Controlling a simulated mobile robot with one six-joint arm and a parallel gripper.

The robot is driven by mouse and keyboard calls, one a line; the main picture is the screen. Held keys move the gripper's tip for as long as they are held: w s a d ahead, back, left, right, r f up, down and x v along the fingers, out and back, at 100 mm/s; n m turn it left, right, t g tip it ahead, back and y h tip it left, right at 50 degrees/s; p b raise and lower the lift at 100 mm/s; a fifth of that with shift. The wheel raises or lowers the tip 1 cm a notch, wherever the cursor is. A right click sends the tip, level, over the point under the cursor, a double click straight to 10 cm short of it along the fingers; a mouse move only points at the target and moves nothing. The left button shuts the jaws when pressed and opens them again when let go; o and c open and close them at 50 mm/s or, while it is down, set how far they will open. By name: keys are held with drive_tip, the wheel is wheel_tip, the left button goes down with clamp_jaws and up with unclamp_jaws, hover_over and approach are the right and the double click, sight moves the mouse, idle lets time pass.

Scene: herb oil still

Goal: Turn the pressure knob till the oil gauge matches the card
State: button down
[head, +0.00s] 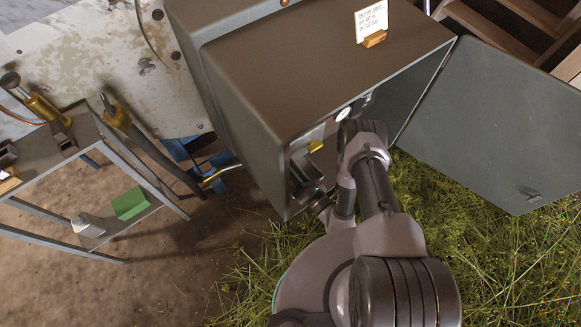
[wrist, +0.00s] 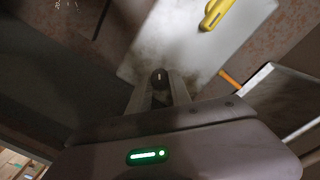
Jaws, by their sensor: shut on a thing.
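In the wrist view, my gripper (wrist: 160,90) is shut on a small dark round knob (wrist: 159,76) with a pale mark on its face. The knob sits on a light grey, smudged panel (wrist: 150,42). In the head view my arm reaches into the open grey cabinet and hides most of its inside; the knob cannot be made out there. A small round white face (head: 343,114), perhaps the gauge, shows at the cabinet opening, too small to read. The white card (head: 371,23) stands in a wooden holder (head: 374,39) on top; its writing is too small to read surely.
The grey cabinet (head: 320,75) has its door (head: 500,125) swung open to the right. A yellow handle (wrist: 216,14) is on the panel, right of the knob. A metal stand (head: 95,165) with tools and a green block (head: 130,203) is at left. Grass covers the ground at right.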

drive_tip(key=m+b, duration=0.1)
drive_tip(key=m, duration=0.4)
drive_tip(key=shift+r, duration=0.1)
idle(0.5)
drive_tip(key=shift+w, duration=0.1)
drive_tip(key=c, duration=1.2)
unclamp_jaws()
